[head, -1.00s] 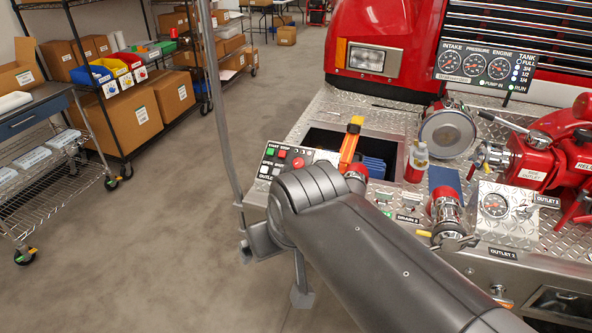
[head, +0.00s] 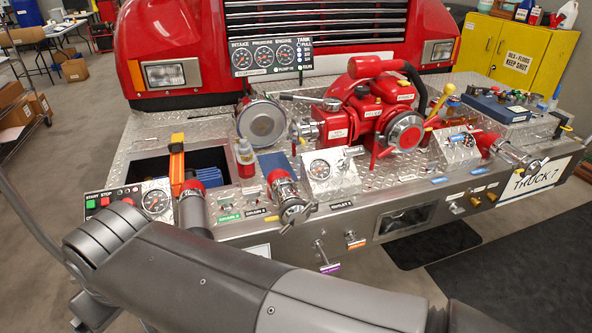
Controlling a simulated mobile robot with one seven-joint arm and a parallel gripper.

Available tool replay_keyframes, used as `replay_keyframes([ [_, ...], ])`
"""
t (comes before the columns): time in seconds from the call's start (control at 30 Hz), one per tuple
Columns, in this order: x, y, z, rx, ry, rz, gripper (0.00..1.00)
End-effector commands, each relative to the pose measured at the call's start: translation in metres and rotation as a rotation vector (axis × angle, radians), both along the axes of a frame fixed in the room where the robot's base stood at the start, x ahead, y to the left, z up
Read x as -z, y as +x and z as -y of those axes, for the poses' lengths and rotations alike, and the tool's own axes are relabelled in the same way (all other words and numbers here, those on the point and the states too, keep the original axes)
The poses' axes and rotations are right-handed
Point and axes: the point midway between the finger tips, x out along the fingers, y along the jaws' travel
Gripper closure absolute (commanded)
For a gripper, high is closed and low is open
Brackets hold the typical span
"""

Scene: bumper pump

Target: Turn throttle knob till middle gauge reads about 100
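The middle gauge, labelled PRESSURE (head: 262,54), sits between the INTAKE gauge (head: 240,57) and the ENGINE gauge (head: 285,52) on a black panel above the bumper. Its needle reading is too small to tell. A sloped control panel (head: 98,193) with START and STOP buttons stands at the bumper's left end, partly behind my arm. A red round control (head: 128,202) shows on it beside a small gauge (head: 155,200). I cannot tell which control is the throttle knob. My arm crosses the front of the picture and my gripper is not visible.
The red pump (head: 375,120) stands mid-bumper. An orange upright piece (head: 177,160) rises from the bumper well. Outlet fittings (head: 287,195) stick out toward me. Dark mats (head: 430,245) lie on the floor at right.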

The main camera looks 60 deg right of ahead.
Motion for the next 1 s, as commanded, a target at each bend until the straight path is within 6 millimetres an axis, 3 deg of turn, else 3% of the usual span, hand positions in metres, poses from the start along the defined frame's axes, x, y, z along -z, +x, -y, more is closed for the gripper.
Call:
replay_keyframes([
  [0.7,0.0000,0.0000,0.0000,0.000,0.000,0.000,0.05],
  [1.0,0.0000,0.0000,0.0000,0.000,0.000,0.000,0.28],
])
